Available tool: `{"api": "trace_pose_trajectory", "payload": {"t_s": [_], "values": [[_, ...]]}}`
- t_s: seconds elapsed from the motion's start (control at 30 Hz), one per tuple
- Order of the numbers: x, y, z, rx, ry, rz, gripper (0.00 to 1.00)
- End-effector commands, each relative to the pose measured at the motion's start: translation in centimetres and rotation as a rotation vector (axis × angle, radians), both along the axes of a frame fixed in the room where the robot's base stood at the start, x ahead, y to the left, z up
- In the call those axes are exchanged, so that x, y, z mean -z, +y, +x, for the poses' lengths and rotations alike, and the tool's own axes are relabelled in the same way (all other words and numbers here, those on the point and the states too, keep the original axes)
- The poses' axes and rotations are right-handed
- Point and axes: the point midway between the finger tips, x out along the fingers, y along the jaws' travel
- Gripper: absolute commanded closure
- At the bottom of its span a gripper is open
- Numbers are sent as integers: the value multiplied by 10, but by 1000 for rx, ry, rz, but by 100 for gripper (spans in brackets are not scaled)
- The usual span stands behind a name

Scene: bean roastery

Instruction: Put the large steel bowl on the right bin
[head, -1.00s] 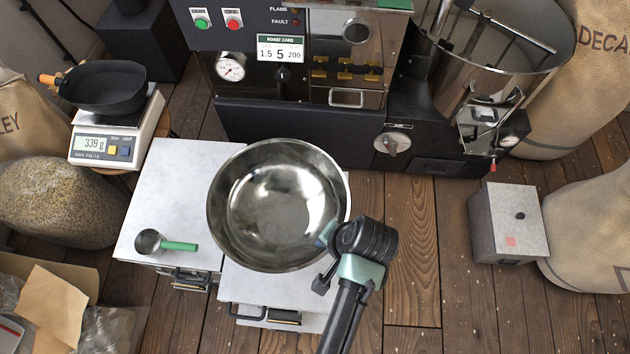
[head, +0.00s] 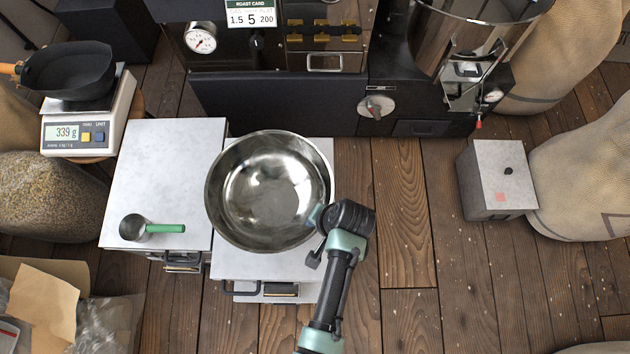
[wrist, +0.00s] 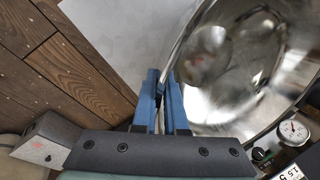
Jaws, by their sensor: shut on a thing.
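The large steel bowl (head: 268,190) is shiny, round and empty, and stays upright over the right bin (head: 232,266). The right bin is a pale-topped box with a front handle, and the bowl hides most of its top. The bowl's left edge reaches the seam with the left bin (head: 160,170). My gripper (head: 319,219) is shut on the bowl's right rim. In the wrist view, my blue fingers (wrist: 168,82) pinch the rim of the bowl (wrist: 225,65). I cannot tell whether the bowl's base touches the bin.
A scoop with a green handle (head: 163,228) lies on the left bin. The black roaster (head: 290,100) stands close behind the bins. A scale (head: 90,128) with a black pan is at the left. A grey box (head: 497,180) and sacks stand right. Floor right of the bins is clear.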

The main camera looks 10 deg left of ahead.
Motion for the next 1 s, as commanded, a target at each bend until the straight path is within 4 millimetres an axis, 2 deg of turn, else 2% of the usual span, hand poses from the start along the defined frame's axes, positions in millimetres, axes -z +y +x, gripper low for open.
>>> {"api": "trace_pose_trajectory", "payload": {"t_s": [0.17,0.2,0.33,0.6,0.73,0.87,1.0], "values": [[3,0,1,1,-2,1,100],[3,0,0,0,0,0,83],[2,0,0,0,0,0,60],[2,0,0,0,0,0,60],[-6,-2,-1,1,0,0,60],[-28,-8,-2,1,-2,-1,60],[-58,-18,-6,2,-3,-1,60]]}}
